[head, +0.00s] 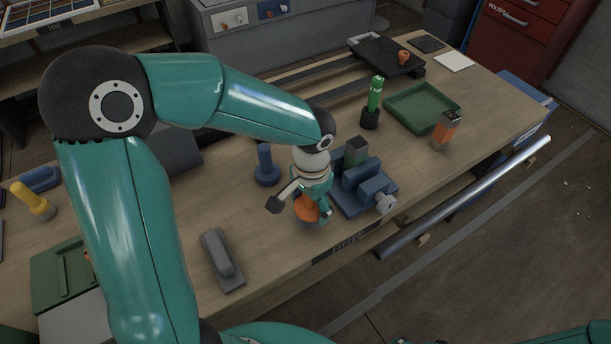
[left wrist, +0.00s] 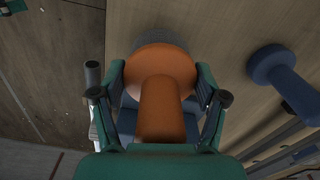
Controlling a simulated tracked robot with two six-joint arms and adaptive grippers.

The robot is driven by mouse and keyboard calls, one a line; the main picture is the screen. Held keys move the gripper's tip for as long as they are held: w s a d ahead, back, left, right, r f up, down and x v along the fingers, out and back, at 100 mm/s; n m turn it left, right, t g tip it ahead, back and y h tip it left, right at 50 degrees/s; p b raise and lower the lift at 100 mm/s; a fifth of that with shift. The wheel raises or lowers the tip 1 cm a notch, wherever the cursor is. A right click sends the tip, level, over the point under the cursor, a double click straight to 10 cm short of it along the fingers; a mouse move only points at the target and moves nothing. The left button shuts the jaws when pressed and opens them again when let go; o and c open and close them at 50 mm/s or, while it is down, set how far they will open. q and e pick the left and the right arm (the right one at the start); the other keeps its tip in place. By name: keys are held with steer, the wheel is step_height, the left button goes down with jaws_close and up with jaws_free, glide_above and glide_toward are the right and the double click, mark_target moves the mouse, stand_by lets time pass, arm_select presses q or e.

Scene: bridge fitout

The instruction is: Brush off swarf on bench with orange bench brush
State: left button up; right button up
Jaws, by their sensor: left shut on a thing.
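The orange bench brush (head: 307,208) is in my left gripper (head: 301,203), near the front edge of the wooden bench (head: 283,236), just left of the blue vise (head: 362,188). In the left wrist view its round orange handle (left wrist: 160,105) stands between the two fingers (left wrist: 160,98), which are shut on it. The grey bristles (left wrist: 160,40) show beyond the orange base. I cannot tell whether they touch the bench. No swarf can be made out on the bench. My right gripper is not in view.
A blue round-based knob (head: 266,168) stands left of the gripper. A grey block-like tool (head: 222,262) lies nearer the front edge.

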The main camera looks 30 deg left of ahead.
arm_select(q)
steer(key=shift+w+r+p, duration=0.25)
steer(key=shift+r+p, duration=0.3)
steer(key=shift+r, duration=0.35)
step_height(320, 180, up, 2)
steer(key=shift+s+r+p, duration=0.1)
steer(key=shift+r+p, duration=0.05)
steer(key=shift+p, duration=0.65)
steer(key=shift+r, duration=0.25)
